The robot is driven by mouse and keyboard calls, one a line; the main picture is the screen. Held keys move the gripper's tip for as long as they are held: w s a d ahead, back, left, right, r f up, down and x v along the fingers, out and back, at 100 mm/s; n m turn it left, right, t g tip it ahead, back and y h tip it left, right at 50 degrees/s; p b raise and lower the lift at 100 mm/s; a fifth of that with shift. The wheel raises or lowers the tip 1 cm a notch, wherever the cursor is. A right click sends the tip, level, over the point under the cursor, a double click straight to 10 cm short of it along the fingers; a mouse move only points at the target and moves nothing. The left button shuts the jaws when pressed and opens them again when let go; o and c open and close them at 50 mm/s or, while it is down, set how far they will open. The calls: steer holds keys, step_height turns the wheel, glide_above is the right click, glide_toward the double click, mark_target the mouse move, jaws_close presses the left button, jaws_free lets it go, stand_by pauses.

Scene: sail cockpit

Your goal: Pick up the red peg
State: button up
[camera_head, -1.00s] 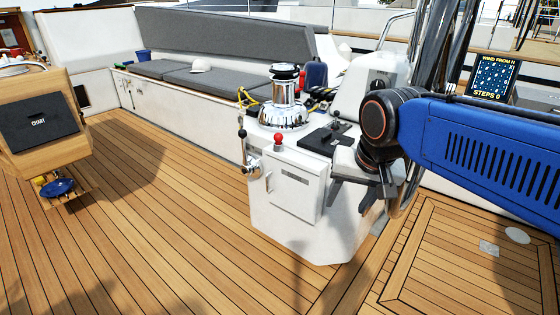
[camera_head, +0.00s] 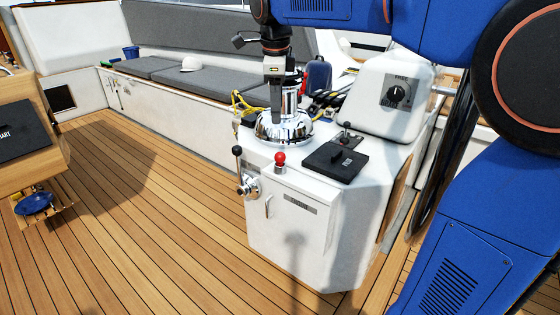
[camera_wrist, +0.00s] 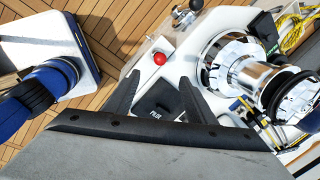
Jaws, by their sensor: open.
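The red peg (camera_head: 280,159) shows as a round red ball top standing upright on the white console, between the chrome winch and the front edge. It also shows in the wrist view (camera_wrist: 160,58), just beyond the fingertips and roughly midway between them. My gripper (camera_head: 274,137) points down in front of the winch, above and near the peg, and does not touch it as far as I can see. In the wrist view my gripper (camera_wrist: 159,78) is open, with nothing between its fingers but the console below.
The chrome winch (camera_head: 287,127) stands behind the peg. A lever (camera_head: 241,171) is at the left and a black flat box (camera_head: 335,162) at the right. A white housing with a dial (camera_head: 394,92) stands further right.

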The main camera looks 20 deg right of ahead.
glide_above(279, 153)
steer(key=s, duration=0.1)
steer(key=f, duration=1.1)
steer(key=shift+a+f, duration=0.35)
steer(key=shift+w+d+f, duration=0.15)
steer(key=shift+f, duration=0.75)
steer(key=shift+w+d+f, duration=0.1)
steer(key=shift+w+f, duration=0.1)
steer(key=shift+f, duration=0.65)
steer(key=shift+w+d+f, duration=0.15)
steer(key=shift+f, duration=0.75)
steer(key=shift+c, duration=0.5)
steer(key=c, duration=1)
